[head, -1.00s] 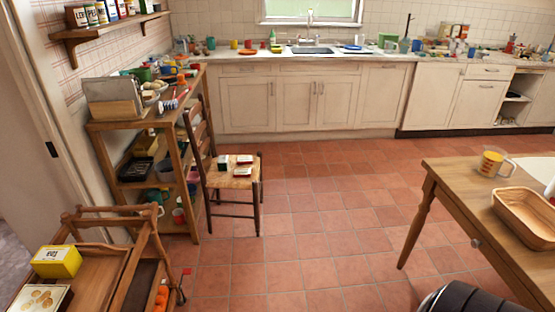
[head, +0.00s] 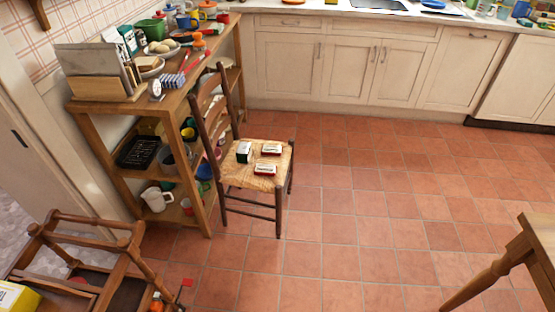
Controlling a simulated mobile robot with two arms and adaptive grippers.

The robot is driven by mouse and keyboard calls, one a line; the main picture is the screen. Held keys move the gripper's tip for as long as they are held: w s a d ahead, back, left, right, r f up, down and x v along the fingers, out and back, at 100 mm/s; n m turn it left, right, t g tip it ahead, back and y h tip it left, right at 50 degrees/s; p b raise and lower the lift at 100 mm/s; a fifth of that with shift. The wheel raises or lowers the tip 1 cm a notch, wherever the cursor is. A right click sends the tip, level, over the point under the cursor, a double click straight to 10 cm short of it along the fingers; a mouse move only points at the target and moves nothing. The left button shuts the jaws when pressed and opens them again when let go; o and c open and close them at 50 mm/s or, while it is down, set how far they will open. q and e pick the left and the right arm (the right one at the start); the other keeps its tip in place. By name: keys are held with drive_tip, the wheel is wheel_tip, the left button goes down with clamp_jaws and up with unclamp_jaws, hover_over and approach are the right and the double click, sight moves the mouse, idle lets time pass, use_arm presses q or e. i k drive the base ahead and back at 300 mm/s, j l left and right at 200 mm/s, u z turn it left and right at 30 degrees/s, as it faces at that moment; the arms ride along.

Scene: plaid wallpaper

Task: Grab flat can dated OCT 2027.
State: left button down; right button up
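Three small items rest on the woven seat of a wooden chair (head: 237,178) in the middle of the view. One is dark green with a white face (head: 244,152). A low, flat item with a white top and red side (head: 271,149) lies to its right. A similar flat item (head: 265,168) lies closer to me. Their lettering is too small to read, so I cannot tell which bears OCT 2027. Neither of my grippers is in view.
A wooden shelf unit (head: 88,107) full of kitchenware stands left of the chair. A wooden trolley (head: 82,219) is at the lower left. A wooden table (head: 541,233) is at the right edge. The tiled floor between chair and table is clear.

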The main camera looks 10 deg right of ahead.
sight(261, 169)
drive_tip(key=i+l, duration=0.3)
drive_tip(key=i, duration=0.2)
drive_tip(key=i+l, duration=0.3)
drive_tip(key=i, duration=0.25)
